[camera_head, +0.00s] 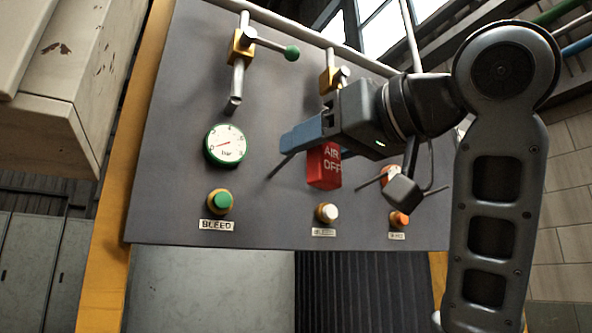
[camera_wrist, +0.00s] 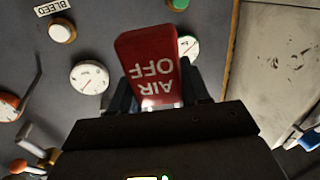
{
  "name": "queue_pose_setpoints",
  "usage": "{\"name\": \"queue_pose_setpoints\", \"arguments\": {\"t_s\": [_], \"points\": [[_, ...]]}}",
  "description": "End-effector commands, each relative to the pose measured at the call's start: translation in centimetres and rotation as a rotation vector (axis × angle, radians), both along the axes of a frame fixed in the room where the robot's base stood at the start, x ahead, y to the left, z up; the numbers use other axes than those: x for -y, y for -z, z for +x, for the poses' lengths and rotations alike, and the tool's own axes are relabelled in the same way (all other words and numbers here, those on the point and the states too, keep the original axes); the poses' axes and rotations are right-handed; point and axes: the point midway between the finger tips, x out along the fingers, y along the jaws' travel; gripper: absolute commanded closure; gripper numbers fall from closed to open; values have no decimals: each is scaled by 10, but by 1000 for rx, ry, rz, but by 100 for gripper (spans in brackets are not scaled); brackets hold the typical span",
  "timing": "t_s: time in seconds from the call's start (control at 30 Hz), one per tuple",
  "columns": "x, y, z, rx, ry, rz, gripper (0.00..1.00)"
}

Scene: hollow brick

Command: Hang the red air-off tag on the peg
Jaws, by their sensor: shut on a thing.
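The red tag, with white "AIR OFF" lettering, (camera_head: 323,167) hangs below my gripper (camera_head: 300,138) in front of the grey panel. My gripper is shut on the tag, which also shows between the fingers in the wrist view (camera_wrist: 150,60), its lettering upside down. A thin dark rod, which looks like a peg, (camera_head: 280,166) shows just below and left of the blue fingers in the head view. The tag appears apart from it. I cannot tell the depth between tag and rod. No peg is clear in the wrist view.
The grey panel (camera_head: 170,130) carries a green-rimmed gauge (camera_head: 226,145), a green button (camera_head: 220,201), a white button (camera_head: 327,212) and an orange button (camera_head: 399,219). A valve with a green knob (camera_head: 291,53) sticks out above. A beige cabinet (camera_head: 60,90) stands at left.

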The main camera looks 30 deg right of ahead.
Motion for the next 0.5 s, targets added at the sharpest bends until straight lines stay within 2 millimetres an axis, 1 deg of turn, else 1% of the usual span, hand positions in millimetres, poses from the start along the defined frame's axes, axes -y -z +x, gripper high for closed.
{"name": "queue_pose_setpoints", "arguments": {"t_s": [0.17, 0.5], "points": [[0, 1, 4, -1, 3, 1, 83], [0, 3, 22, -2, 2, 0, 83]]}}
